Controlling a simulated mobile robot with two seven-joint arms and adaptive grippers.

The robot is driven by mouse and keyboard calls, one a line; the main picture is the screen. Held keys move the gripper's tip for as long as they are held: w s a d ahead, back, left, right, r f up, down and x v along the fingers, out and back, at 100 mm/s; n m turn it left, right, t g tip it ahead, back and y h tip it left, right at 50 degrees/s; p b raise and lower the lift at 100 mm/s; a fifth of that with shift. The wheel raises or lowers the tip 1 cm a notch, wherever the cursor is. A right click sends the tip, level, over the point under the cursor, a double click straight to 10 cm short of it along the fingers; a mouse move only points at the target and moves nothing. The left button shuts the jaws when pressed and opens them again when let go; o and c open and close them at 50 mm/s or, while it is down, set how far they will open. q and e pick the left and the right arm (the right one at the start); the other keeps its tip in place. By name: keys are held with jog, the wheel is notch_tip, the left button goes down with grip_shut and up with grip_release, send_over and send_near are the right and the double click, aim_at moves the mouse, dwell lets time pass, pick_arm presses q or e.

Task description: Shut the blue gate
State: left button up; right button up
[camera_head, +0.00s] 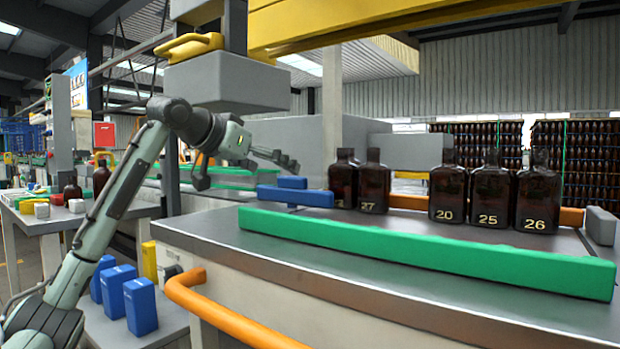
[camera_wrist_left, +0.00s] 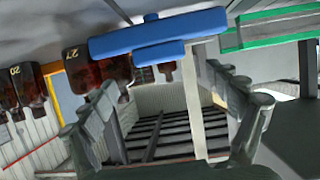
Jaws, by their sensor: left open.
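The blue gate (camera_head: 300,197) is a long blue bar with a shorter blue block on it, at the left end of the grey table top, left of the bottles. In the left wrist view the gate (camera_wrist_left: 160,36) spans the upper middle, ahead of the fingers. My left gripper (camera_head: 278,157) is open and empty, above and slightly left of the gate, apart from it as far as I can tell. Its two spread fingers (camera_wrist_left: 165,100) frame the lower part of the wrist view. My right gripper is not in view.
Several numbered amber bottles (camera_head: 487,195) stand behind the long green rail (camera_head: 430,245). An orange bar (camera_head: 410,202) runs behind them. A grey box-shaped fixture (camera_head: 225,82) hangs above my left arm. Blue blocks (camera_head: 140,306) stand at lower left, near an orange handrail (camera_head: 220,312).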

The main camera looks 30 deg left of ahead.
aim_at(292, 177)
pick_arm(q)
jog(key=x, duration=0.7)
jog(key=shift+w, duration=0.2)
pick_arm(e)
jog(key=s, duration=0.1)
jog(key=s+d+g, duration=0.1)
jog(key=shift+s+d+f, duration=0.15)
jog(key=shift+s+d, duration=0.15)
pick_arm(q)
jog(key=shift+c, duration=0.3)
jog(key=shift+f, duration=0.1)
jog(key=c, duration=1.6)
jog(key=shift+p, duration=0.3)
jog(key=shift+c, duration=0.2)
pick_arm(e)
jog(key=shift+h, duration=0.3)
